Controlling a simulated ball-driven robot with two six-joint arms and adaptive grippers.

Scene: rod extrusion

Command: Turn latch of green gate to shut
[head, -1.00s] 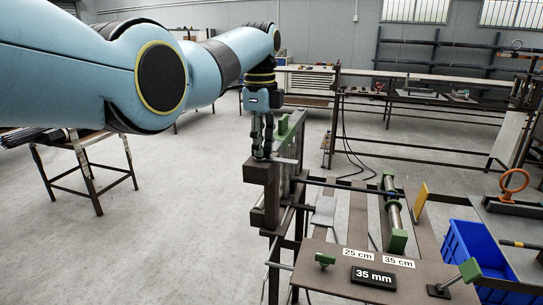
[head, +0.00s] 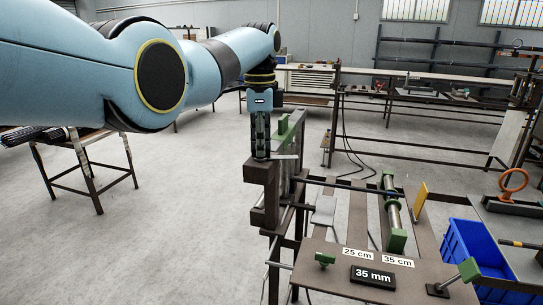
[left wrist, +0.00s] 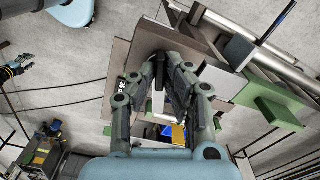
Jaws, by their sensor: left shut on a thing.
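The green gate (head: 287,134) stands upright at the left end of the steel rack in the head view. It also shows at right in the left wrist view (left wrist: 268,107). My left gripper (head: 260,155) points straight down onto the top of the brown post (head: 263,172) beside the gate. Its fingers (left wrist: 166,62) are closed together on the latch, which they mostly hide. A thin grey piece (head: 285,157) sticks out to the right of the fingertips. A small black and yellow part at the left edge of the left wrist view may be my right gripper; its fingers are unclear.
Right of the post, the rack holds a green-ended roller (head: 392,210) and a brown plate with a 35 mm label (head: 373,275). A blue crate (head: 478,246) stands at the right. A table with dark rods (head: 85,160) is at the left. Open floor lies between.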

